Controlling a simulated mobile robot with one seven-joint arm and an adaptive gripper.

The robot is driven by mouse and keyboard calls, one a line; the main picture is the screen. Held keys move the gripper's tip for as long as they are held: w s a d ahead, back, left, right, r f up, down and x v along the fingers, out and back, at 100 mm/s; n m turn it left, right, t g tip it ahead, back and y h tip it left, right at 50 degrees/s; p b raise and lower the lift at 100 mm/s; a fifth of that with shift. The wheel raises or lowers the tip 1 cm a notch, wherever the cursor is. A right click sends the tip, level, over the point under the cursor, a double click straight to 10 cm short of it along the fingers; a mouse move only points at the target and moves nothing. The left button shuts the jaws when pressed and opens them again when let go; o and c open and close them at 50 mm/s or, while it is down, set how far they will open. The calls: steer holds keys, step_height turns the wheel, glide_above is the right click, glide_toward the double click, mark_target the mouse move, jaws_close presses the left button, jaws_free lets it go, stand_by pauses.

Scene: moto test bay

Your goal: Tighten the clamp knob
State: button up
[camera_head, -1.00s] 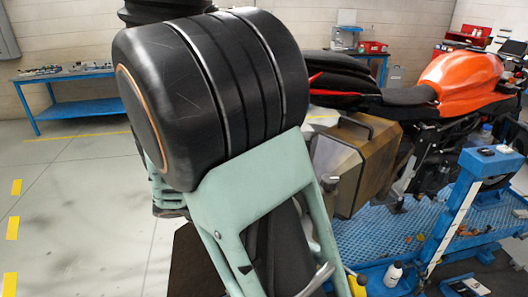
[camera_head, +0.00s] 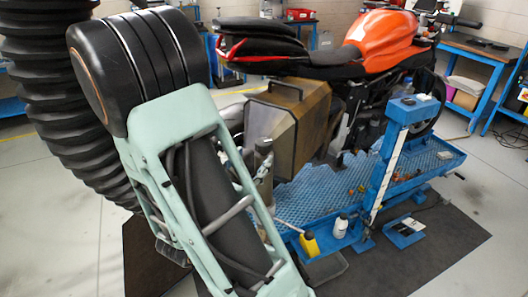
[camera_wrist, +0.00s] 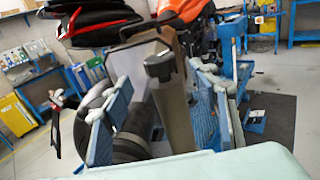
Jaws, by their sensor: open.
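No part can be picked out for sure as the clamp knob. A blue post (camera_head: 388,155) stands on the blue motorcycle lift (camera_head: 440,157), with small dark pieces on its top (camera_head: 408,101); I cannot tell whether one is the knob. My gripper (camera_wrist: 158,78) is open in the wrist view, its blue-padded fingers wide apart. A tan and grey side case (camera_wrist: 172,108) shows between and beyond them, with a dark blocky part in front. I cannot tell how near it is. In the head view my arm fills the left and centre.
The orange motorcycle (camera_head: 380,36) stands on the lift, its side case (camera_head: 287,125) facing my arm. A yellow bottle (camera_head: 309,243) and a white bottle (camera_head: 340,226) stand at the lift's near edge. Blue workbenches (camera_head: 480,55) line the back.

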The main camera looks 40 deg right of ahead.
mark_target(260, 149)
steer(key=p+x, duration=0.1)
steer(key=x, duration=0.6)
steer(key=shift+w+d, duration=0.15)
steer(key=shift+d, duration=0.15)
steer(key=shift+c, duration=0.7)
steer(key=c, duration=1)
steer(key=shift+c, duration=0.2)
